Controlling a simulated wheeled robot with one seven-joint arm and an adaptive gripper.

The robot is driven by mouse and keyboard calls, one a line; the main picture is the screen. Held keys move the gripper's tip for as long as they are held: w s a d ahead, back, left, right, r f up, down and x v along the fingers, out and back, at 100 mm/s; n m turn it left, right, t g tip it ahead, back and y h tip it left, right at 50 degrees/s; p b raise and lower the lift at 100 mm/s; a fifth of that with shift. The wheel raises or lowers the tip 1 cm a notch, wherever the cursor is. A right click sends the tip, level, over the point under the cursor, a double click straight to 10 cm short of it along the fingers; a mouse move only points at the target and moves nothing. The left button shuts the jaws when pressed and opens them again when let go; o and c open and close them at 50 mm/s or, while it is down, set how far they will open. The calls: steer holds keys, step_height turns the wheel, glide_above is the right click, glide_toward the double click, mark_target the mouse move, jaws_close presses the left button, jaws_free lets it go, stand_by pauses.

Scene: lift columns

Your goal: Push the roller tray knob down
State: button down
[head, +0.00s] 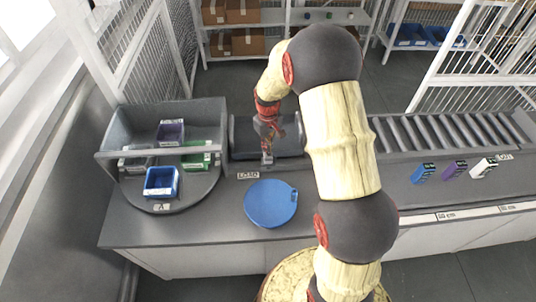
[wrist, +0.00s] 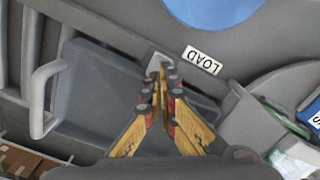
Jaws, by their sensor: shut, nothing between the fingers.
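The roller tray (head: 242,138) is a dark grey tray at the near end of the roller conveyor, partly hidden by my arm in the head view. It also shows in the wrist view (wrist: 95,95). A small light grey knob (wrist: 153,56) sits at the tray's edge beside the LOAD label. The knob also shows in the head view (head: 267,160). My gripper (wrist: 161,72) is shut and empty, pointing down with its fingertips at the knob. I cannot tell whether they touch it. In the head view my gripper (head: 267,151) hides part of the tray.
A LOAD label (head: 248,175) and a blue round disc (head: 271,204) lie on the counter in front. A turntable (head: 190,199) with several small bins stands to the left. Rollers (head: 450,132) run to the right, with blue, purple and white items (head: 454,170) before them.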

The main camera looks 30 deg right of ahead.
steer(key=shift+f+b, duration=0.7)
steer(key=shift+f, duration=1.05)
step_height(320, 180, up, 9)
steer(key=p, duration=0.5)
steer(key=shift+s, duration=0.1)
stand_by(0.5)
